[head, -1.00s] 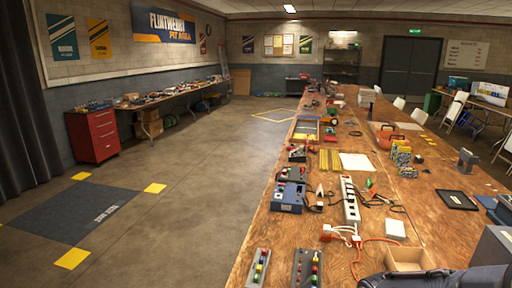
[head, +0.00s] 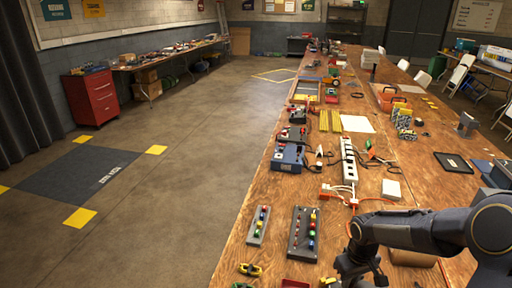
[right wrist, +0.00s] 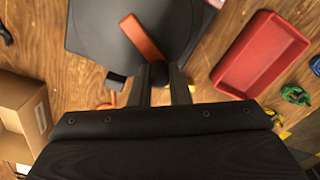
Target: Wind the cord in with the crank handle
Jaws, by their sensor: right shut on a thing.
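In the right wrist view a dark round reel (right wrist: 100,28) lies on the wooden table, with an orange crank arm (right wrist: 143,37) across it. My right gripper (right wrist: 160,85) is shut at the near end of this crank arm, on the crank handle, which is mostly hidden between the fingers. In the head view my right gripper (head: 358,272) is at the bottom edge and the arm hides most of the reel. The orange cord (head: 345,190) runs from near the white power strip (head: 349,165) towards my right arm. My left gripper is not in view.
A red tray (right wrist: 262,55) lies close right of my right gripper, with a green coil (right wrist: 295,95) beyond it. A cardboard box (right wrist: 22,110) stands to the left. Two panels with coloured knobs (head: 259,226) (head: 303,232) lie near the table's left edge.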

